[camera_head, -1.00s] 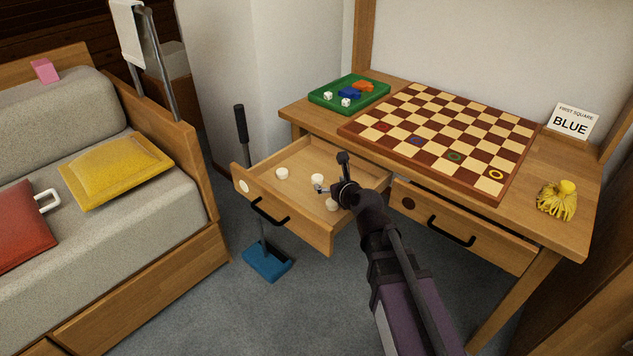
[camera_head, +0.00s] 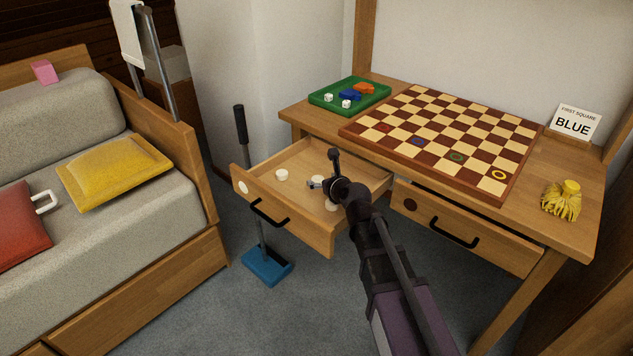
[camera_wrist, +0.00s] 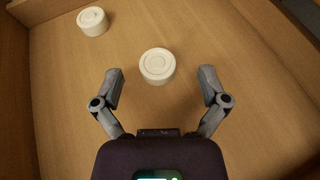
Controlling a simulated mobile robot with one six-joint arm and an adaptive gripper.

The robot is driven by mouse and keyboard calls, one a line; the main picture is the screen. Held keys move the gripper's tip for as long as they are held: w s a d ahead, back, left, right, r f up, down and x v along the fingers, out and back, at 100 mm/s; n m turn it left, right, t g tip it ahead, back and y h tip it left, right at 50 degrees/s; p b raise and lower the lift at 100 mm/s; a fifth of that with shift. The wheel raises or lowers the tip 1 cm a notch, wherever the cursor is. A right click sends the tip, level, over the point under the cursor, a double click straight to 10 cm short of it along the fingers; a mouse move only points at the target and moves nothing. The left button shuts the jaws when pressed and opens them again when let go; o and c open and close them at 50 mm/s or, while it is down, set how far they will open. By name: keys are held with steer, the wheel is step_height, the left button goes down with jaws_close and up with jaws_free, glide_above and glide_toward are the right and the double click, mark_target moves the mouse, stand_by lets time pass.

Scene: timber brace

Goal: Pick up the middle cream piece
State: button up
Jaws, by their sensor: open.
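The open drawer (camera_head: 293,224) holds cream pieces. The middle cream piece (camera_head: 317,180) lies flat on the drawer floor. In the wrist view the middle piece (camera_wrist: 157,66) sits centred just beyond my fingertips. Another cream piece (camera_head: 282,174) lies to its left; it also shows in the wrist view (camera_wrist: 92,21) at the upper left.
The drawer walls surround the pieces. Above stand a checkered board (camera_head: 440,140), a green tray (camera_head: 321,106) with dice and coloured pieces, and a sign (camera_head: 572,122) reading "FIRST SQUARE BLUE". A closed drawer (camera_head: 470,226) is at right.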

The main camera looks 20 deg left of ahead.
steer(key=shift+b+x, duration=0.4)
steer(key=shift+x, duration=0.85)
steer(key=c, duration=1)
